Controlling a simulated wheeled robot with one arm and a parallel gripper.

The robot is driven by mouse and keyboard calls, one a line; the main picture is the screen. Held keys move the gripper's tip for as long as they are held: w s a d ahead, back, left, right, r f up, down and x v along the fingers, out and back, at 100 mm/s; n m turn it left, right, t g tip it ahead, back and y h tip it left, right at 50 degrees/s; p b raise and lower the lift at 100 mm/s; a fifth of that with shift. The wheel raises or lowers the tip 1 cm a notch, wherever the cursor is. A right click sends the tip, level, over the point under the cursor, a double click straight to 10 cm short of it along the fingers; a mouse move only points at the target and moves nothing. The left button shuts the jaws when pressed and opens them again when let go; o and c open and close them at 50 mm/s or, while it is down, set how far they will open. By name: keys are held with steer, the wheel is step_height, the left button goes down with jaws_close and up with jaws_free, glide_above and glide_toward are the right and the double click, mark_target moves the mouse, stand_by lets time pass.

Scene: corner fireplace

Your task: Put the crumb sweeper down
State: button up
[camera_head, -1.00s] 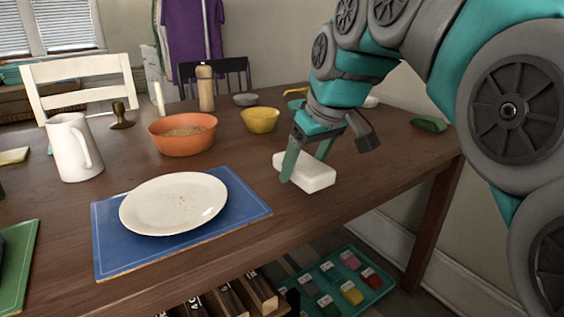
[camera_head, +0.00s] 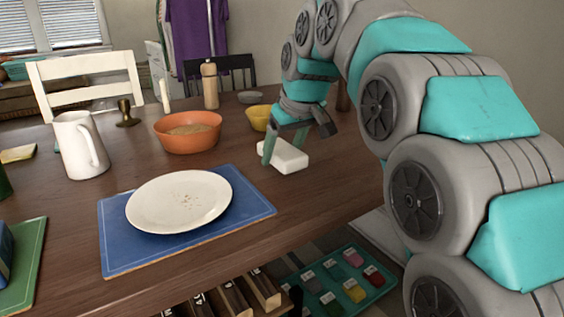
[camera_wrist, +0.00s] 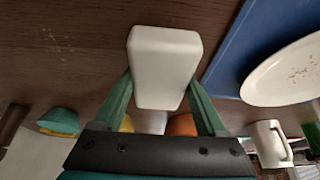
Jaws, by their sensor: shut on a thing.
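The crumb sweeper (camera_head: 287,159) is a white, rounded block at the table's right side, to the right of the blue placemat. In the wrist view the crumb sweeper (camera_wrist: 165,58) sits between the green fingers. My gripper (camera_head: 283,147) is shut on it, one finger on each side; the gripper also shows in the wrist view (camera_wrist: 163,88). The sweeper is at or just above the wooden table (camera_head: 235,165); I cannot tell whether it touches.
A white plate (camera_head: 180,216) with crumbs lies on the blue placemat (camera_head: 118,250). An orange bowl (camera_head: 187,142), a yellow bowl (camera_head: 258,118) and a white pitcher (camera_head: 76,147) stand farther back. Bare wood surrounds the sweeper. A teal tray (camera_head: 335,305) is below the table edge.

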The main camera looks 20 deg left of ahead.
steer(key=shift+f, duration=1.35)
steer(key=shift+f, duration=0.35)
steer(key=o, duration=1.1)
steer(key=shift+f, duration=0.2)
steer(key=shift+s, duration=0.1)
steer(key=shift+r, duration=0.2)
steer(key=v, duration=1.2)
steer(key=shift+r, duration=0.3)
